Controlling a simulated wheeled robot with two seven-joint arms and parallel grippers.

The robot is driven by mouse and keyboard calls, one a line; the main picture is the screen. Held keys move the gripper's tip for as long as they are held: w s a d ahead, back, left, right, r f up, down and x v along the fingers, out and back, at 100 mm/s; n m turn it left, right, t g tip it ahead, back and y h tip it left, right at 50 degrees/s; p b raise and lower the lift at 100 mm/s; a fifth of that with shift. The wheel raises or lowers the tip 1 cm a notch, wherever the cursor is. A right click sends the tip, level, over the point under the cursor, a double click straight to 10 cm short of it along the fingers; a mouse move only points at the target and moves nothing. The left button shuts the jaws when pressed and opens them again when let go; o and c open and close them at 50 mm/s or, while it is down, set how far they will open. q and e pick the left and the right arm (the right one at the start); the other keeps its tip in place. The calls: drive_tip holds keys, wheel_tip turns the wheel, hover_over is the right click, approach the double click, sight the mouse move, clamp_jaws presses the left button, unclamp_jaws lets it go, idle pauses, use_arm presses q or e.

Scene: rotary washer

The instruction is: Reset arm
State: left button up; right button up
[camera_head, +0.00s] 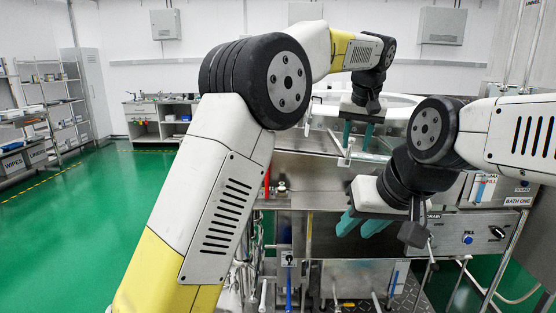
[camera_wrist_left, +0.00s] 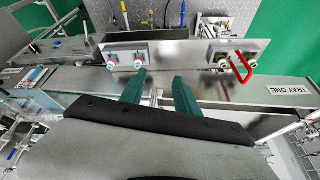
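My left arm reaches in from the left and over the washer (camera_head: 310,197). My left gripper (camera_head: 358,137) points down above the steel top, its teal fingers apart and nothing between them. In the left wrist view, the fingers of my left gripper (camera_wrist_left: 160,78) are also spread and empty, over the washer's front edge and a steel panel (camera_wrist_left: 187,55) with valves. My right gripper (camera_head: 356,224) is lower and nearer, in front of the washer's front. Its teal fingers are apart, tilted down and left, with nothing seen between them.
A control panel (camera_head: 468,237) with a blue button and a knob is right of my right gripper. A red handle (camera_wrist_left: 243,66) and a "TRAY ONE" label (camera_wrist_left: 288,90) show in the left wrist view. Shelves (camera_head: 48,110) stand far left. Green floor (camera_head: 90,225) on the left is clear.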

use_arm(q)
drive_tip(key=s+a+r+n+h, duration=0.15)
drive_tip(key=s+a, duration=0.25)
drive_tip(key=a, duration=0.7)
drive_tip(key=s+a+r, duration=0.2)
drive_tip(key=s+a, duration=0.2)
drive_tip(key=a, duration=0.8)
drive_tip(key=s+a+f, duration=0.5)
drive_tip(key=s+a, duration=0.1)
drive_tip(key=s, duration=0.4)
drive_tip(key=s+a+f+n+t, duration=0.1)
drive_tip(key=s+a+f, duration=0.5)
drive_tip(key=s, duration=0.4)
drive_tip(key=shift+s+a+t, duration=0.25)
drive_tip(key=shift+t, duration=0.05)
drive_tip(key=shift+n, duration=0.25)
use_arm(e)
drive_tip(key=shift+o, duration=0.5)
